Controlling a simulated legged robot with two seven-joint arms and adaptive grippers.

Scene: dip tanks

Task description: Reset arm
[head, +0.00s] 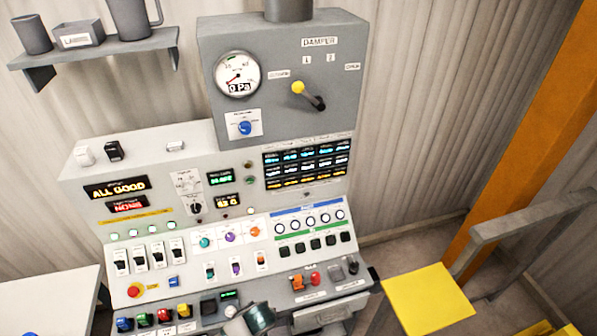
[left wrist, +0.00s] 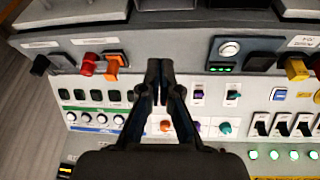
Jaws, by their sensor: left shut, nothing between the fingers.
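My left gripper (left wrist: 160,80) is in the left wrist view, pointing at the control panel, with its two dark fingers together and nothing between them. The fingers cover part of the panel behind them, and I cannot tell whether they touch it. The panel (head: 118,226) fills the middle of the head view, with rows of switches, knobs and buttons. In the head view, a rounded dark and grey part at the bottom edge looks like my arm; no fingers show there. My right gripper is in neither view.
A grey damper box (head: 245,60) with a gauge (head: 237,74) and a yellow-tipped lever (head: 308,94) rises above the panel. A shelf (head: 95,52) with containers hangs at upper left. A yellow surface (head: 430,300) and orange post (head: 520,140) stand at right. A white table (head: 50,300) is at lower left.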

